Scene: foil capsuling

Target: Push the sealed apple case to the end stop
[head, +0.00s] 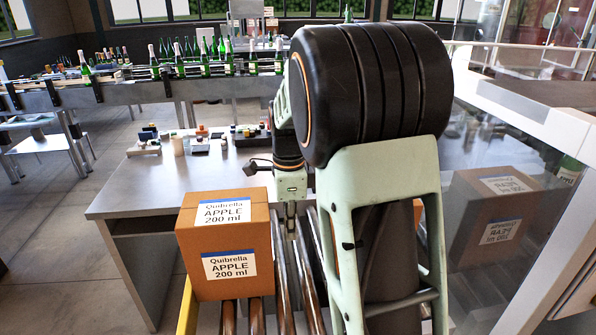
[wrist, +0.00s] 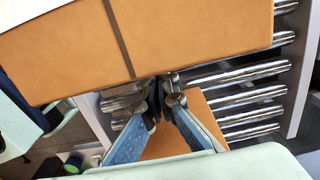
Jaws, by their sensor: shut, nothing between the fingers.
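The apple case (head: 222,245) is a brown box with white and blue labels reading Quibrella APPLE 200 ml. It sits upright on the rollers at the lower left in the head view. In the wrist view, the case (wrist: 190,35) fills the top, with a dark strip running across it. My gripper (wrist: 162,92) is shut and empty, its tips close to the case's lower edge; I cannot tell if they touch. I cannot make out an end stop.
Metal rollers (wrist: 245,95) run beside the case. Another brown box (wrist: 205,115) lies behind my gripper, mostly hidden in the head view. A yellow rail (head: 187,308) edges the left side. A grey table (head: 140,195) stands behind, and a glass panel at right mirrors a case.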

